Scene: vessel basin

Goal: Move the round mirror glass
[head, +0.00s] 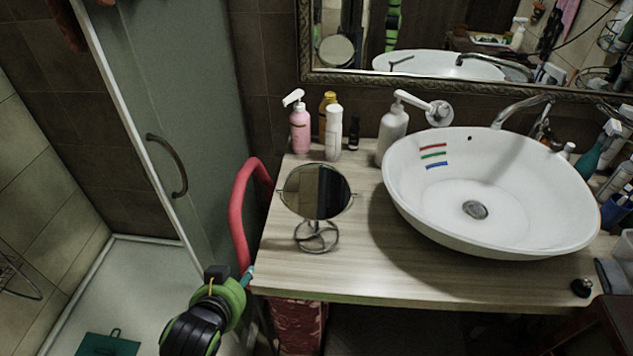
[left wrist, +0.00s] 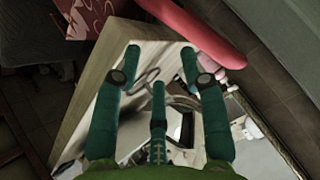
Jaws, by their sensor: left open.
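The round mirror glass (head: 316,191) sits upright in a wire stand (head: 316,237) on the left part of the wooden counter. Its face is dark with reflections. My left gripper (head: 247,277) is low and to the left of the mirror, by the counter's front left corner, apart from the mirror. In the left wrist view its teal fingers (left wrist: 160,62) are spread, with nothing between them. The looped wire of the stand (left wrist: 146,80) shows beyond the fingers there, and the mirror is partly hidden behind them. My right gripper is in neither view.
A pink bottle (head: 300,130), a white bottle (head: 334,133) and a soap dispenser (head: 392,132) stand behind the mirror. The white basin (head: 490,195) fills the counter's right. A red curved tube (head: 241,205) rises along the counter's left edge. The counter front (head: 340,275) is clear.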

